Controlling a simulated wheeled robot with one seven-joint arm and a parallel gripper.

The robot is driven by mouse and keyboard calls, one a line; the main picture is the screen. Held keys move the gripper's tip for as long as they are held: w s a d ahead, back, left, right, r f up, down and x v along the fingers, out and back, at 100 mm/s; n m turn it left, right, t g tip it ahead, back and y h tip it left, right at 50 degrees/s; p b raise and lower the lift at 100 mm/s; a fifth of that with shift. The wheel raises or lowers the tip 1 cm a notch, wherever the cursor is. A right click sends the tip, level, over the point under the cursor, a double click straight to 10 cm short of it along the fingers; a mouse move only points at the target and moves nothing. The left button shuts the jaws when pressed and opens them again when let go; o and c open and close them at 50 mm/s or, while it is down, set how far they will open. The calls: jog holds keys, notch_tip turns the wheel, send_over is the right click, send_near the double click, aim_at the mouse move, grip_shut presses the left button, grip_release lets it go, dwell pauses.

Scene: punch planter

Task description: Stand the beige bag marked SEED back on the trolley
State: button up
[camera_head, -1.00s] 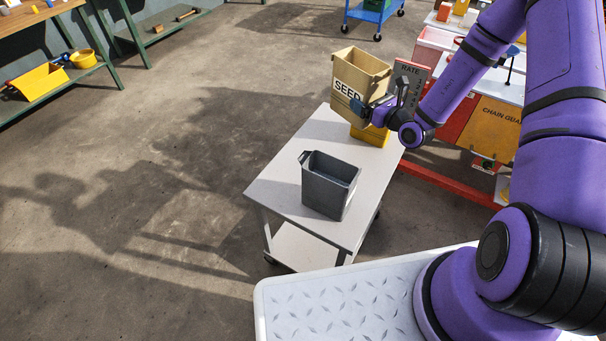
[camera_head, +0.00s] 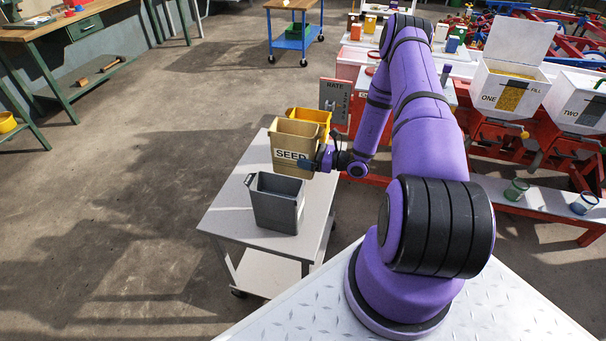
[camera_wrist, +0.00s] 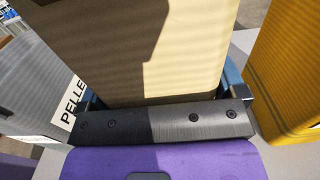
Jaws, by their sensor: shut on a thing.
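The beige bag marked SEED (camera_head: 289,138) is upright and open at the top. My gripper (camera_head: 317,160) is shut on it from the right, low on its side. In the wrist view the bag (camera_wrist: 150,50) fills the space between my fingers (camera_wrist: 160,98). The bag is over the grey trolley top (camera_head: 228,208), between a grey container in front and a yellow one behind. Its base is hidden by the grey container, so I cannot tell whether it touches the top.
The grey container (camera_head: 275,208) stands close; its label begins PELLE in the wrist view (camera_wrist: 40,90). The yellow container (camera_head: 322,117) stands close behind the bag. A RATE plate (camera_head: 334,98) and red machinery are to the right. The trolley's left front is bare.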

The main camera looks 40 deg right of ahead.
jog(key=shift+d+f, duration=0.1)
jog(key=shift+f, duration=3.4)
jog(key=shift+f, duration=0.15)
jog(key=o, duration=1.3)
jog(key=shift+s+d, duration=0.15)
jog(key=v, duration=1.1)
jog(key=shift+s, duration=0.25)
jog(key=shift+d, duration=0.2)
